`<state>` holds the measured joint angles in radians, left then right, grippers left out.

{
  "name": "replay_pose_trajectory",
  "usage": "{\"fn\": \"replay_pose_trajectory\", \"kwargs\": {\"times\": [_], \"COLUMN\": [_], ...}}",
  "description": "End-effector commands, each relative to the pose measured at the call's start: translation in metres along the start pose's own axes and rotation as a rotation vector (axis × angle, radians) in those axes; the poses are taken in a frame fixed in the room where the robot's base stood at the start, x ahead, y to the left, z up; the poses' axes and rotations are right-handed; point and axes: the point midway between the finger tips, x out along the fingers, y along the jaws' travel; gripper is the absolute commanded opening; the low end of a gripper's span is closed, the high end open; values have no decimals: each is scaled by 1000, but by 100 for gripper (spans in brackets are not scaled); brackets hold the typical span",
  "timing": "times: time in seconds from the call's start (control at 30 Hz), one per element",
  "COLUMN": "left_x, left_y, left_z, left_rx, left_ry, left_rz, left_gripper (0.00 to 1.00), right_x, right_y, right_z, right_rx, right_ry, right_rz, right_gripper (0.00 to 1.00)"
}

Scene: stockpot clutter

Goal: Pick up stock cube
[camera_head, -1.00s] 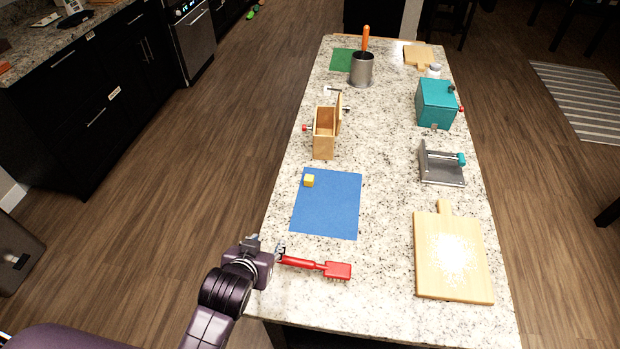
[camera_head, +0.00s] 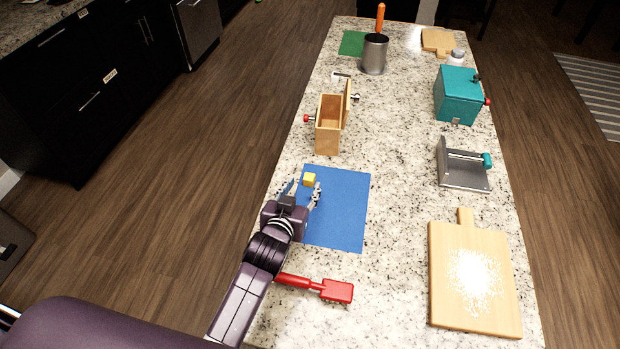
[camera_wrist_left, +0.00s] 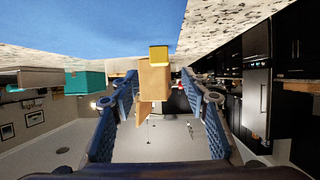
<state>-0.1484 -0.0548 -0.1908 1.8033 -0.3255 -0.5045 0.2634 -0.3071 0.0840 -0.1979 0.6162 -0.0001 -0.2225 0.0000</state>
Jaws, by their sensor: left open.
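The stock cube is a small yellow cube (camera_head: 309,180) on the blue mat (camera_head: 345,205), near the mat's far left corner. My left gripper (camera_head: 305,188) is open, low over the mat's left part, with its fingertips close to the cube. In the left wrist view the cube (camera_wrist_left: 158,54) shows ahead at the upper middle, beyond the spread blue fingers (camera_wrist_left: 158,95). I cannot tell from the head view whether a fingertip touches the cube. My right gripper is not in view.
A red brush (camera_head: 318,287) lies beside my left arm. A wooden box (camera_head: 328,135) with its lid raised stands beyond the mat. A floured board (camera_head: 445,300), a grey press-like tool (camera_head: 462,178) and a teal box (camera_head: 458,98) line the right side. A grey pot (camera_head: 374,55) stands far back.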

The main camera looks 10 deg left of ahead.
Motion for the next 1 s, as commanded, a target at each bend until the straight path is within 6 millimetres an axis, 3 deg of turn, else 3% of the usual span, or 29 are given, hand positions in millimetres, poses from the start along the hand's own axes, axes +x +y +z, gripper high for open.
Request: {"fn": "replay_pose_trajectory", "kwargs": {"times": [0.17, 0.53, 0.87, 1.0], "left_x": [13, 54, 59, 59], "left_y": [0, 1, 1, 1], "left_z": [0, 5, 5, 5], "left_rx": [1, 0, 0, 0], "left_ry": [1, 0, 0, 0], "left_rz": [0, 0, 0, 0], "left_gripper": [42, 42, 42, 30], "right_x": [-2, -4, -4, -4], "right_y": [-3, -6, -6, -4], "right_z": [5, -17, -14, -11], "right_rx": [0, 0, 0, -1], "right_ry": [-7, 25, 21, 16], "right_rz": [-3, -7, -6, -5], "right_gripper": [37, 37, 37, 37]}}
